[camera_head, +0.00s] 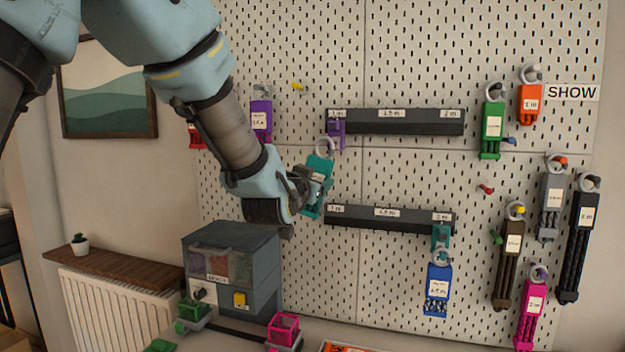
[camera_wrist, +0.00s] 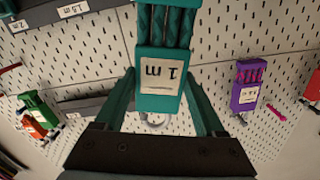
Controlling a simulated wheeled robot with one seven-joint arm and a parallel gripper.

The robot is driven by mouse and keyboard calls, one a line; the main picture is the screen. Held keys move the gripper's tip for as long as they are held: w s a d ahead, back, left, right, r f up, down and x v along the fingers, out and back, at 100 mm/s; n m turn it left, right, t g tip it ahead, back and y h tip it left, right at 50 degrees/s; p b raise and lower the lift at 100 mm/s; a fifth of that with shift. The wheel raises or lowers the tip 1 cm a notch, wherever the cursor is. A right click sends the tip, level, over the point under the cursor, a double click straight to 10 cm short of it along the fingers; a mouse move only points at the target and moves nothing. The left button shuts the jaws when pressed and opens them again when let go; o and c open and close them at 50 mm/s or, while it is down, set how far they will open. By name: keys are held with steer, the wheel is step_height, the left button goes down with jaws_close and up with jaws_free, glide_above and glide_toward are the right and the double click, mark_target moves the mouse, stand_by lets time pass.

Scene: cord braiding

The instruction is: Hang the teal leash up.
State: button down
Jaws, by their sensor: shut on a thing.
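My gripper (camera_head: 305,187) is shut on the teal leash (camera_head: 318,177) and holds it upright in front of the pegboard. The leash's grey ring (camera_head: 327,147) is at its top, close below a purple holder (camera_head: 336,133) at the upper rail's 1 m end; I cannot tell whether they touch. In the wrist view, the teal leash (camera_wrist: 160,88) sits between both fingers, its label reading 1 m upside down. A teal holder (camera_head: 441,236) is at the 2 m end of the lower rail (camera_head: 390,222), and a blue leash (camera_head: 437,288) hangs beneath it.
The upper dark rail (camera_head: 400,122) is labelled 1 m, 1.5 m and 2 m. A purple leash (camera_head: 260,120) hangs left; green (camera_head: 492,128), orange (camera_head: 530,100) and other leashes hang right. A grey machine (camera_head: 235,262) stands below my arm. Board between the rails is mostly clear.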

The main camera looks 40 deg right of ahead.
steer(key=shift+p+x, duration=0.9)
steer(key=shift+x, duration=1.1)
steer(key=shift+b+x, duration=0.35)
steer(key=shift+x, duration=2.1)
steer(key=shift+r, duration=0.15)
steer(key=c, duration=0.5)
jaws_free()
jaws_close()
steer(key=shift+b, duration=1.3)
steer(key=shift+f+b, duration=0.25)
steer(key=shift+b, duration=0.3)
